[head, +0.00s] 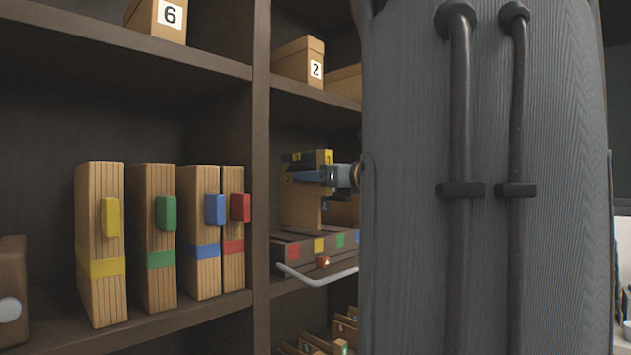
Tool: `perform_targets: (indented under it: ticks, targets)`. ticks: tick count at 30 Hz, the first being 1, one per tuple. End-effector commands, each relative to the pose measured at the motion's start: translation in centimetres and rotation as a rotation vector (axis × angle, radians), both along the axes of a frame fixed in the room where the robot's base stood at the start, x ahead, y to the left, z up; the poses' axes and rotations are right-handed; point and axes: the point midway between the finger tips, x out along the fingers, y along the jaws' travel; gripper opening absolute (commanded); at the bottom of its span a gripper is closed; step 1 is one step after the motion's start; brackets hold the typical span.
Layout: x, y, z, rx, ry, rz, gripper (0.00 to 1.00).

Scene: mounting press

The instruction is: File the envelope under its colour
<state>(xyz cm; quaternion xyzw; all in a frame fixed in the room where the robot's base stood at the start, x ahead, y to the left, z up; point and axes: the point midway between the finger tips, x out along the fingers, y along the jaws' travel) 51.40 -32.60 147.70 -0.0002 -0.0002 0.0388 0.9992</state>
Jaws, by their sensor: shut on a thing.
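My gripper (308,167), with dark and yellow-marked fingers, is in the right-hand shelf bay at the middle of the head view. It is shut on a tan envelope (299,208), which hangs upright below the fingers. A blue strip shows across the grip; I cannot tell whether it belongs to the envelope or the gripper. Below is a dark brown sorter (306,247) with red, yellow, green and blue labels along its front. The envelope's lower edge is close above the sorter's top; I cannot tell whether it is in a slot. The sorter's right end is hidden.
A pale curved bar (318,277) runs in front of the sorter, near a small orange-brown knob (323,262). Binders with yellow, green, blue and red tabs stand left of the shelf upright (261,180). Numbered boxes (297,62) sit above. My grey arm blocks the right side.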

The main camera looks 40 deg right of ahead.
Motion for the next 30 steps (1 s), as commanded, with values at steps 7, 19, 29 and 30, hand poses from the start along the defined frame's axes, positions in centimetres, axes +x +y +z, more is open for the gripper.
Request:
perform_targets:
  ticks: [7, 19, 29, 30]
  targets:
    - [1.4, 0.1, 0.0, 0.0, 0.0, 0.0, 0.0]
    - [1.5, 0.1, 0.0, 0.0, 0.0, 0.0, 0.0]
    - [1.5, 0.1, -0.9, -0.001, 0.0, 0.0, 0.0]
    - [1.5, 0.1, -1.0, 0.0, 0.0, 0.0, 0.0]
